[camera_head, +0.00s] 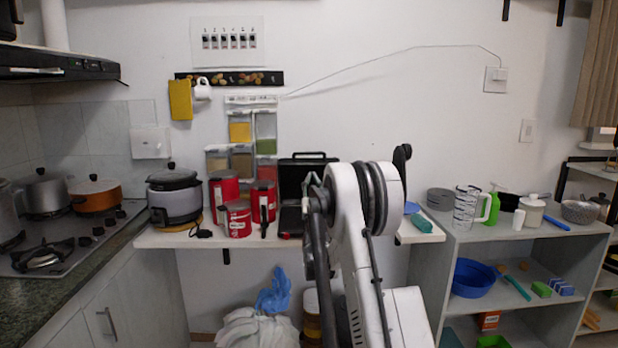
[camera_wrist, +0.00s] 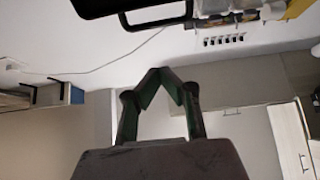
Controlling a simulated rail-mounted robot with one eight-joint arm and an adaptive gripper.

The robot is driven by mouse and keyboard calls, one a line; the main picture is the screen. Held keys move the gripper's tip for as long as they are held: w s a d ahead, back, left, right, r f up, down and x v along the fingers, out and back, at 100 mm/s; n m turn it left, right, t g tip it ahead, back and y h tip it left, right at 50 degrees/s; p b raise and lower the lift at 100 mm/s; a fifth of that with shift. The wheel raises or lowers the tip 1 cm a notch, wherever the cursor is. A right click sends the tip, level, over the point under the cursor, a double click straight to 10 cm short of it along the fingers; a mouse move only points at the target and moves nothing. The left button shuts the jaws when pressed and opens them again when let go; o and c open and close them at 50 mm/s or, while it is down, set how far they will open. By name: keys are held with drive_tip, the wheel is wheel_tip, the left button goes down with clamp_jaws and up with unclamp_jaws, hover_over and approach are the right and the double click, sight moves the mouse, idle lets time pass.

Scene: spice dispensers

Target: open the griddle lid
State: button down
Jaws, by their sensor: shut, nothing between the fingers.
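The griddle (camera_head: 290,222) is black and sits on the white shelf behind my arm. Its lid (camera_head: 300,172) stands raised, nearly upright, with a bar handle along its top edge. In the wrist view, which is upside down, a black edge with a looped handle (camera_wrist: 155,22) shows at the top, apparently the lid. My gripper (camera_wrist: 162,72) is shut and empty, its green fingertips together and apart from the handle in the picture. In the head view my arm hides part of the griddle, and the fingertips cannot be made out.
Red canisters (camera_head: 238,218) stand close to the left of the griddle, with a rice cooker (camera_head: 175,200) farther left. Spice dispensers (camera_head: 240,130) hang on the wall behind. A grey shelf unit (camera_head: 480,237) with dishes stands at right. The wall above the lid is clear.

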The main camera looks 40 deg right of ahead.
sight(310, 158)
drive_tip(key=shift+w+d+r+b, duration=0.15)
drive_tip(key=shift+w+d+r, duration=0.75)
drive_tip(key=shift+w, duration=0.45)
drive_tip(key=shift+w+d+r+b, duration=0.2)
drive_tip(key=shift+w+d+r, duration=0.55)
drive_tip(key=shift+w+d, duration=0.5)
drive_tip(key=shift+w+d+r+b, duration=0.15)
drive_tip(key=shift+w+d+r, duration=0.7)
drive_tip(key=shift+w, duration=0.6)
